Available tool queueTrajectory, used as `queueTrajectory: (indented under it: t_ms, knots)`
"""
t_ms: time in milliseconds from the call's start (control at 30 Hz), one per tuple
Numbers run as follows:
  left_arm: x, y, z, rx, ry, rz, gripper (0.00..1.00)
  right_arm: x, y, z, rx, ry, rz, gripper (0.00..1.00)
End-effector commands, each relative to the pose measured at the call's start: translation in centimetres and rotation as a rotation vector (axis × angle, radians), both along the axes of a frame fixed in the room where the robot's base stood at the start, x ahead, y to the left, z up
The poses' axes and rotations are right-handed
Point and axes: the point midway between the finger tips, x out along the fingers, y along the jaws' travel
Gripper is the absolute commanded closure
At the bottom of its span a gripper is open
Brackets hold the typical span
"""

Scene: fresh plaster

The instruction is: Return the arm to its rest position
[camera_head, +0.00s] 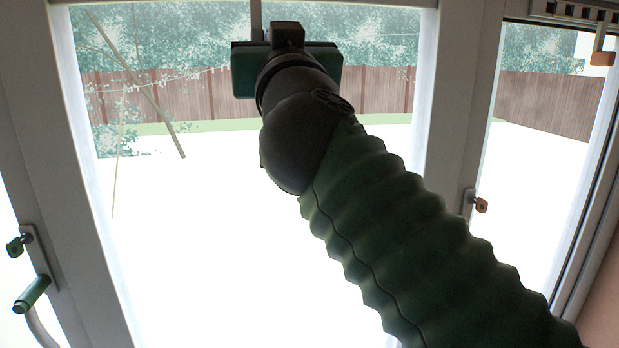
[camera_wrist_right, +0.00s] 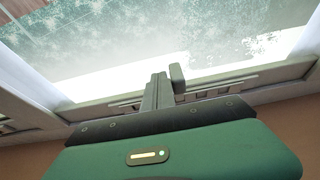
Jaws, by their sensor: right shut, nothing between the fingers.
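My right arm, dark green and ribbed, comes in from the lower right of the head view and reaches up in front of a window. My right gripper (camera_head: 287,36) is at the top of that view, seen from behind against the window. In the right wrist view its fingers (camera_wrist_right: 166,86) are together with nothing between them. They point toward the window frame, and any gap to it is hard to judge. My left arm and gripper are not in view.
A large glazed pane with a pale frame (camera_head: 455,110) stands ahead. A green handle (camera_head: 31,294) is at the lower left and a small latch (camera_head: 480,204) is on the right. A slotted vent (camera_head: 580,12) is at the top right. A brown fence (camera_head: 545,100) shows outside.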

Motion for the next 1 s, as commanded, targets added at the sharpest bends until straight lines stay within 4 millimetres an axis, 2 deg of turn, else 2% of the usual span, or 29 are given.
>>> queueTrajectory:
  t_ms: [233,667,1000]
  knots:
    - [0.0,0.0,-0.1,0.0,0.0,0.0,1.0,0.0,0.2,0.0,0.0,0.001,0.0,1.0]
    - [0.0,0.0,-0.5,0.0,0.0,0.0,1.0,0.3,-1.7,0.0,-0.001,-0.001,0.0,1.0]
    - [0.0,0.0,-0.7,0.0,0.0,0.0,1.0,0.1,-1.8,-0.2,0.0,0.0,0.0,1.0]
